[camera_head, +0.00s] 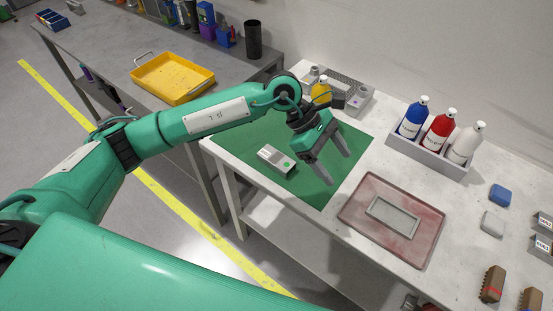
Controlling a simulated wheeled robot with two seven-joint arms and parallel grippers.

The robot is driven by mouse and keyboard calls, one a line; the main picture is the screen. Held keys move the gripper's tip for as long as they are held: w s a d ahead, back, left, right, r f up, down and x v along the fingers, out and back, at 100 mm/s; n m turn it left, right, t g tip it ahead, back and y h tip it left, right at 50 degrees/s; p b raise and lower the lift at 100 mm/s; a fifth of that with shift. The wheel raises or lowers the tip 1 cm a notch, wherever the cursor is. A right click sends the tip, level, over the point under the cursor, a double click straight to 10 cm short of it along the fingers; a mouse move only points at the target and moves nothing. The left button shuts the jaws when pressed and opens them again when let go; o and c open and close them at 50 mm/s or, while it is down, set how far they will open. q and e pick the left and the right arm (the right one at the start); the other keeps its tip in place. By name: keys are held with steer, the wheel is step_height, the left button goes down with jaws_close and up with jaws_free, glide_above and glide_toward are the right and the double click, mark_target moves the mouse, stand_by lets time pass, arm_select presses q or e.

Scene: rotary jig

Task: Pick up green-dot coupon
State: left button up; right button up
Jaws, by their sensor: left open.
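The green-dot coupon (277,160) is a small light-grey block with a green dot at its right end. It lies on the green mat (316,200) on the white table. My left gripper (339,169) hangs over the mat to the right of the coupon, with its two grey fingers spread apart and nothing between them. The gripper and the coupon are apart. My right gripper does not show.
A reddish tray (432,222) with a grey frame lies right of the mat. A grey caddy (428,158) with blue, red and white bottles stands behind. A grey fixture (359,101) and a yellow bottle (321,91) stand behind my arm.

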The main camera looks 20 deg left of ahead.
arm_select(q)
steer(key=w+a+f+m+t+y, duration=0.1)
steer(key=w+a+y, duration=0.35)
steer(key=a, duration=0.45)
steer(key=t+y, duration=0.1)
steer(key=y, duration=0.3)
glide_above(276, 158)
step_height(276, 158, down, 7)
steer(key=shift+p, duration=1.1)
steer(key=shift+f+p, duration=0.4)
steer(key=shift+f, duration=0.1)
step_height(276, 158, down, 4)
steer(key=shift+r+p, duration=0.25)
steer(key=shift+p, duration=0.6)
steer(key=shift+w+f, duration=0.1)
steer(key=shift+f, duration=0.4)
steer(key=c, duration=1.1)
steer(key=shift+c, duration=0.3)
